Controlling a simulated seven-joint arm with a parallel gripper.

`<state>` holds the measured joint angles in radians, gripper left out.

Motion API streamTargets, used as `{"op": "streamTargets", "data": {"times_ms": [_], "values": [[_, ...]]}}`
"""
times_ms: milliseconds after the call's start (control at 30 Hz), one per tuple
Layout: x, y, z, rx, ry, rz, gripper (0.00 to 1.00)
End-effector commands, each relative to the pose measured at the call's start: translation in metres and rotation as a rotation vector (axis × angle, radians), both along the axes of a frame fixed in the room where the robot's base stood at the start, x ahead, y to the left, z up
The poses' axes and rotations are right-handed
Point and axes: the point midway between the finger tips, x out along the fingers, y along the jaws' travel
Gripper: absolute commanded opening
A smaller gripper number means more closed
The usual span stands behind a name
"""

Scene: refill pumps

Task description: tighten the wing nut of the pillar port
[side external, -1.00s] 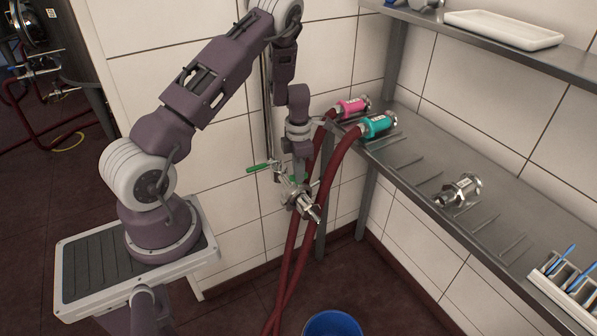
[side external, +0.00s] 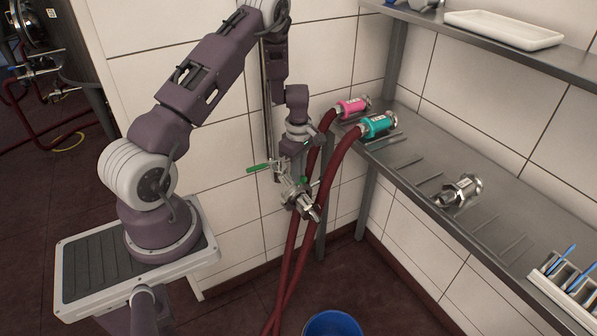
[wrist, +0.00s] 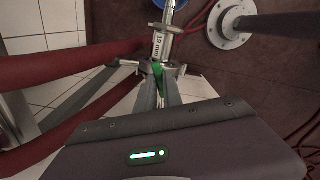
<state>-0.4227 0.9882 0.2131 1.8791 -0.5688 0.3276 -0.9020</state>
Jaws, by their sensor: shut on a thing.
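The pillar port (side external: 306,204) is a steel pipe end with a clamp, in front of the tiled wall in the side view. In the wrist view its pipe (wrist: 163,46) carries a label that seems to read "15 mm". The wing nut (wrist: 158,76) appears as a green piece at the clamp, between my fingers; a bit of green (side external: 303,180) also shows in the side view. My gripper (wrist: 158,92) points down at the clamp and is shut on the wing nut. The fingers hide much of the nut.
A green lever (side external: 258,167) sticks out left of the port. Dark red hoses (side external: 331,178) hang close on its right, ending in pink (side external: 351,107) and teal (side external: 378,125) couplings on the steel shelf (side external: 480,225). A steel fitting (side external: 459,191) lies there. A blue bucket (side external: 333,324) stands below.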

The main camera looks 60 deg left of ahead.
Motion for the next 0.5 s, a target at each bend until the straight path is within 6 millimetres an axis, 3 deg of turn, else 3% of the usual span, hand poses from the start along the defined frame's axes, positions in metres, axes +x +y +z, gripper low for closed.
{"op": "streamTargets", "data": {"times_ms": [500], "values": [[0.0013, 0.0008, 0.0008, 0.006, -0.004, -0.488, 0.0]]}}
